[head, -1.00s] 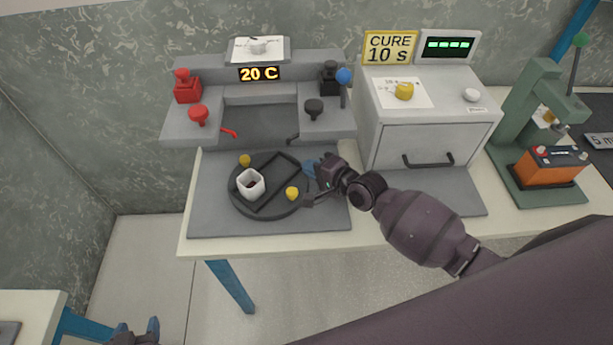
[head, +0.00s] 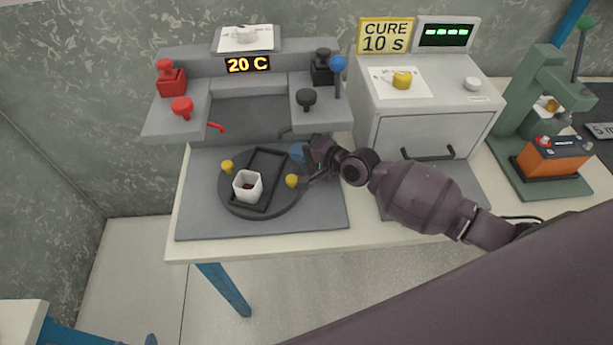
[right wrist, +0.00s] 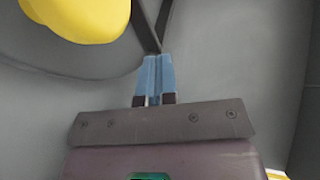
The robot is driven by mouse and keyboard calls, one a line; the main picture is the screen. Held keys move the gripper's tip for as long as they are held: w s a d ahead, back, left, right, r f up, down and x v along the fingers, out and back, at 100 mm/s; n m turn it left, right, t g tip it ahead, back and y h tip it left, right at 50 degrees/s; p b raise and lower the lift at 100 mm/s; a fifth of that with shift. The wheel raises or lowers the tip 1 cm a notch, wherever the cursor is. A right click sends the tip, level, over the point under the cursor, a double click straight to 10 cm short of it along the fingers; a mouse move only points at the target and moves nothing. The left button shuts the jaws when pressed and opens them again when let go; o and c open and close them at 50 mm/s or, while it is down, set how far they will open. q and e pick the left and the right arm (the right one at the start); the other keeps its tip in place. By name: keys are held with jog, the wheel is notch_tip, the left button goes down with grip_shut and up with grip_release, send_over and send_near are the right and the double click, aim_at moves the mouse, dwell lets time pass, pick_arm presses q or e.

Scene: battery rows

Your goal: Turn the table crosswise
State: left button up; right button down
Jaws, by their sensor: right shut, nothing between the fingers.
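The round dark turntable (head: 287,201) lies on a grey mat. Two yellow knobs stand on its rim, a left knob (head: 227,166) and a right knob (head: 292,181). A black rectangular frame (head: 273,185) lies across the disc, its long side running steeply from lower left to upper right. A white cup (head: 247,185) with dark contents stands in the frame's near part. My right gripper (head: 299,153) is shut and empty at the disc's right far edge, near the right knob. The right wrist view shows its blue fingertips (right wrist: 157,75) together, with a yellow knob (right wrist: 85,15) nearby.
Behind the disc is a grey station with a red knob (head: 182,107), a black knob (head: 306,98) and a 20 C display (head: 247,65). To the right stand a cure oven (head: 420,140) and a green press (head: 540,130). The mat's front (head: 210,225) is clear.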

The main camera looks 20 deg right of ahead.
jog(key=shift+w+a+f+b, duration=0.15)
jog(key=shift+w+f+b, duration=0.1)
jog(key=shift+b, duration=0.1)
jog(key=shift+w+b, duration=0.35)
jog(key=shift+b, duration=0.1)
jog(key=shift+w+a+n+g+y+b, duration=0.25)
jog(key=shift+w+n+g+y+b, duration=0.3)
jog(key=shift+n+g+b, duration=0.2)
jog(key=shift+a, duration=0.15)
pick_arm(q)
jog(key=shift+w+d+f+b, duration=0.1)
jog(key=shift+w+f+b, duration=0.15)
jog(key=shift+f, duration=0.35)
jog(key=shift+w+d+f+b, duration=0.15)
jog(key=shift+w+f, duration=0.15)
jog(key=shift+f, duration=0.3)
pick_arm(e)
jog(key=shift+w+a+r, duration=0.1)
jog(key=shift+w+a, duration=0.05)
jog(key=shift+w, duration=0.2)
pick_arm(q)
jog(key=shift+f, duration=0.25)
pick_arm(e)
jog(key=shift+w+a+r, duration=0.15)
jog(key=shift+w, duration=0.1)
pick_arm(q)
jog(key=shift+s, duration=0.1)
